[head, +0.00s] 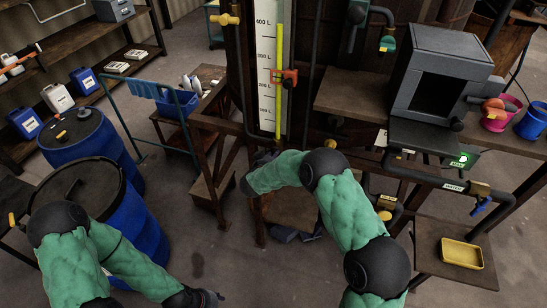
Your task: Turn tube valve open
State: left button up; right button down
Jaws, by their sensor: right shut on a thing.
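The yellow sight tube (279,85) stands upright beside a white litre scale (265,60) on the vat's front. A red-orange fitting (285,77) sits across the tube partway up. My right gripper (264,157) is at the tube's foot, beyond my green forearm. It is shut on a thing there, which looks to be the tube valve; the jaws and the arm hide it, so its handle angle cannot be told. My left gripper (208,297) hangs low at the bottom edge, away from the tube; its jaws are too dark to read.
Blue drums (88,145) stand at the left. A grey box (440,75), pipework with a green lit valve (464,159) and a yellow tray (461,253) are at right.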

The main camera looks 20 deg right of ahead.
jog(key=c, duration=1.1)
grip_release()
jog(key=shift+o, duration=0.2)
jog(key=v, duration=1.2)
jog(key=shift+a+f, duration=0.1)
